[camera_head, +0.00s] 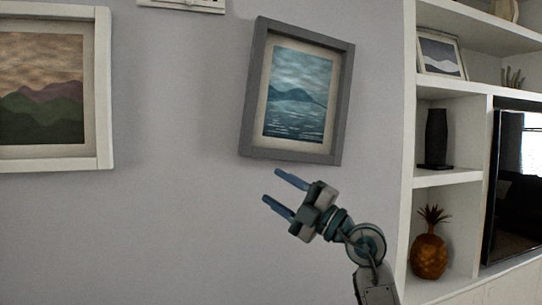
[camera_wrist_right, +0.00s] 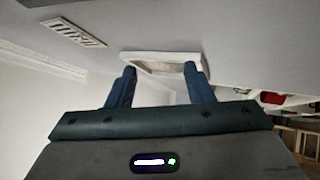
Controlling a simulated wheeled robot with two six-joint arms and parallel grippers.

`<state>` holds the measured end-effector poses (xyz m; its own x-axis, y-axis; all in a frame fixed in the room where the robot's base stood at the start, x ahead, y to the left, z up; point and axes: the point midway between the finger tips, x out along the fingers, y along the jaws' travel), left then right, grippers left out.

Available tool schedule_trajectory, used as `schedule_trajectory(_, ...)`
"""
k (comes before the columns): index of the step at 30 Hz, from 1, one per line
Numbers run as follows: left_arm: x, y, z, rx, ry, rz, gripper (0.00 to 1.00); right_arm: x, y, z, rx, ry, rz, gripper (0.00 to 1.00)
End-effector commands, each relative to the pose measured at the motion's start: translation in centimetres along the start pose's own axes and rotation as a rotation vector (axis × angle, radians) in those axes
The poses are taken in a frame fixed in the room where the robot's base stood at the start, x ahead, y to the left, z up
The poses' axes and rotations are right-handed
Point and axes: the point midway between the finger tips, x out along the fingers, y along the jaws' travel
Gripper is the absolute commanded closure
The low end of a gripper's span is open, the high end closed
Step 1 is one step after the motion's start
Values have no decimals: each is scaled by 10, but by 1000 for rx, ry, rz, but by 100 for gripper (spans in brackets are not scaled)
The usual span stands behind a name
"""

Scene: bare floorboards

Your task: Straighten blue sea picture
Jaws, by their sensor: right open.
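The blue sea picture (camera_head: 297,93) hangs on the wall in a grey frame in the head view. It is tilted, its top edge sloping down to the right. My right gripper (camera_head: 277,191) is open and empty just below the frame's bottom edge, apart from it in the picture. Its fingers point up and to the left. In the right wrist view, the two fingers of my right gripper (camera_wrist_right: 160,85) stand apart. A pale-framed picture (camera_wrist_right: 160,65) shows beyond them on the wall; I cannot tell its motif. My left gripper is not in view.
A white-framed mountain picture (camera_head: 104,90) hangs at the left. A white shelf unit (camera_head: 408,180) stands at the right, holding a dark vase (camera_head: 436,138), a pineapple ornament (camera_head: 429,256) and a small framed picture (camera_head: 441,56). A vent (camera_head: 184,4) is at the top. The wall between the pictures is bare.

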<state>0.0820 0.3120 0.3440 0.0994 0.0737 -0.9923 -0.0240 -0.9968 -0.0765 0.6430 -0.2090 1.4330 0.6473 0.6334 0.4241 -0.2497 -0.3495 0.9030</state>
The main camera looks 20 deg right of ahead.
Motion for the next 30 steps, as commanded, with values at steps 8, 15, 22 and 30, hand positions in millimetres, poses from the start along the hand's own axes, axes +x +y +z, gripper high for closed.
schedule_trajectory(8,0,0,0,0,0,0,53,13,52,57,-52,-285,-293,53)
schedule_trajectory(15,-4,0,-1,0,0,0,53,13,65,74,-33,-383,-347,53)
schedule_trajectory(22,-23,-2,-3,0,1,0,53,46,55,87,-29,-379,-350,53)
schedule_trajectory(30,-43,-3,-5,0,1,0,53,87,38,104,-32,-379,-349,53)
